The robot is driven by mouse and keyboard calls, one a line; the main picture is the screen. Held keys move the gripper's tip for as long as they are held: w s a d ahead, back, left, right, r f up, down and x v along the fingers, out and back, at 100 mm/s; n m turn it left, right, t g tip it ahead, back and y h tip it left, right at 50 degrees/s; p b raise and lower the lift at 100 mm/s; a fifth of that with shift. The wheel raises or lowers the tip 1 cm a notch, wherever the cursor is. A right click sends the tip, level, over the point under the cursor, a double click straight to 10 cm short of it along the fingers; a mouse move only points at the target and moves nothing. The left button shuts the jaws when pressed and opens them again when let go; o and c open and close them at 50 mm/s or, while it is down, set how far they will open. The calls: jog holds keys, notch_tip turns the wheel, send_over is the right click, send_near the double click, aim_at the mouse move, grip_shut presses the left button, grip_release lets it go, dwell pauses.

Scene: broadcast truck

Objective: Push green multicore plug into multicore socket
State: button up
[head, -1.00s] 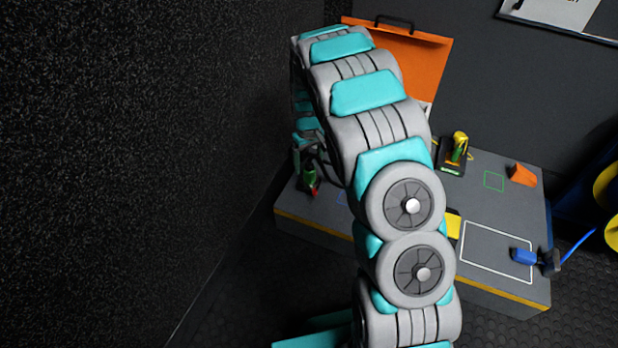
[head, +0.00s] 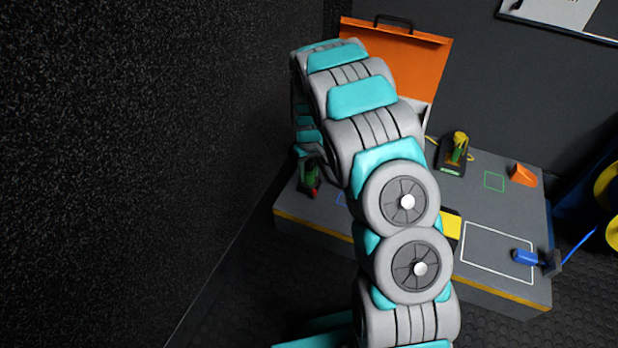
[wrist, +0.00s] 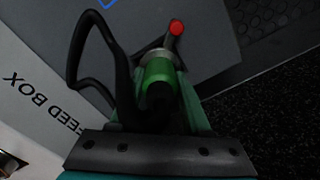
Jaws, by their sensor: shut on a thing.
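The green multicore plug (wrist: 158,82) has a pale metal ring at its front end and a black cable looping to the left in the wrist view. My gripper (wrist: 165,88) is shut on it, with one teal finger on each side. In the head view the plug (head: 310,173) shows as a small green piece below my gripper at the left end of the grey bench. A red-tipped dark part (wrist: 176,27) lies just beyond the plug's front. The multicore socket is not clearly visible, and I cannot tell whether the plug touches it.
The grey bench (head: 395,220) has a yellow front edge. An orange case lid (head: 400,60) stands behind. A yellow-topped connector (head: 459,147), orange wedge (head: 523,175) and blue plug (head: 524,257) are on the right. A "FEED BOX" panel (wrist: 40,105) is beside the plug. A dark wall stands left.

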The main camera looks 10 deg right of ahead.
grip_shut()
dwell(0.4)
